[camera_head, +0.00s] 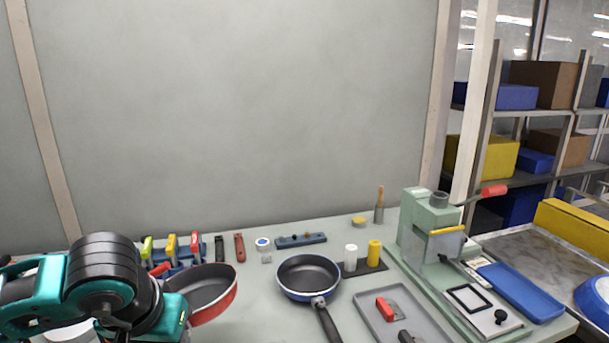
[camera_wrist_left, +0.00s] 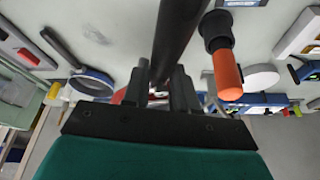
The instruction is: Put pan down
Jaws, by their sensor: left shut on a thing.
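A red pan (camera_head: 212,307) with a dark inside is at the left in the head view, beside my left wrist, and looks tilted. My left gripper (camera_wrist_left: 160,85) is shut on a dark bar, which looks like the red pan's handle. In the head view my arm hides the fingers and the handle. A blue pan (camera_head: 309,276) lies flat on the table to the right, its black handle toward me. It also shows in the left wrist view (camera_wrist_left: 92,82). I cannot tell whether the red pan touches the table. My right gripper is not in view.
Several tools and colored items stand along the back of the grey-green table (camera_head: 262,318). A grey tray (camera_head: 365,305), a green machine (camera_head: 425,225) and a blue tray (camera_head: 522,290) are at the right. Bare table lies between the two pans.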

